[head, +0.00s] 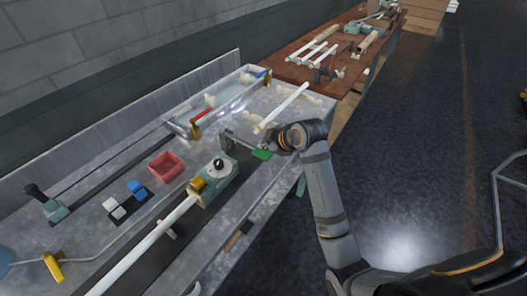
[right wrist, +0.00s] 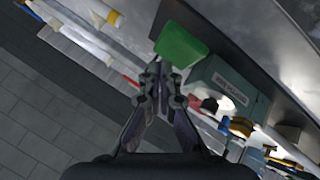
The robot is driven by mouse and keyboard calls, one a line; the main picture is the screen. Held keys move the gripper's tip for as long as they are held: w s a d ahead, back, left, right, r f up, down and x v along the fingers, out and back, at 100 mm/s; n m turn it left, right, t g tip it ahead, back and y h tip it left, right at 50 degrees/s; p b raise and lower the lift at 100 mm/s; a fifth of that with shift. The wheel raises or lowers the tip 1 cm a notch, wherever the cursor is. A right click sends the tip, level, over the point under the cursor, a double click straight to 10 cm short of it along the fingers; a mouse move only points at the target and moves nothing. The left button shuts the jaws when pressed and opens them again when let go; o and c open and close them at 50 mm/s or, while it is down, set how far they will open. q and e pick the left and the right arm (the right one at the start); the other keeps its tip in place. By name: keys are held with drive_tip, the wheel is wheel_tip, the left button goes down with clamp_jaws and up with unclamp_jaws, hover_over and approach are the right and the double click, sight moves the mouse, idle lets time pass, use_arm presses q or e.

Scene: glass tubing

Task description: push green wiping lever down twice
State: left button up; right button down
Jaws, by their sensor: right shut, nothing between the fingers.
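The green wiping lever (head: 261,154) is the green paddle at the end of a grey arm, beside the grey-green machine (head: 220,176) on the metal bench. In the right wrist view the lever's green paddle (right wrist: 183,46) is just beyond my fingertips. My right gripper (head: 272,142) is at the lever's end; it also shows in the right wrist view (right wrist: 158,74), shut and empty. I cannot tell whether it touches the lever. My left gripper is not clearly in view.
A white glass tube (head: 150,240) runs from the machine toward the front left. Another tube (head: 283,107) lies behind my right gripper. A red bin (head: 166,165) and blue and white blocks (head: 137,188) sit left. A metal tray (head: 222,112) stands at the back.

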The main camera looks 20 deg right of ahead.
sight(267, 156)
drive_tip(key=shift+f, duration=0.15)
drive_tip(key=shift+f, duration=0.3)
drive_tip(key=shift+f+b, duration=0.8)
drive_tip(key=shift+f, duration=1.5)
idle(1.8)
drive_tip(key=shift+r, duration=0.1)
idle(0.4)
drive_tip(key=shift+r+p, duration=2.6)
drive_tip(key=shift+p, duration=0.4)
wheel_tip(267, 156, up, 5)
drive_tip(key=p, duration=0.5)
drive_tip(key=shift+r+p, duration=0.15)
drive_tip(key=shift+p, duration=0.25)
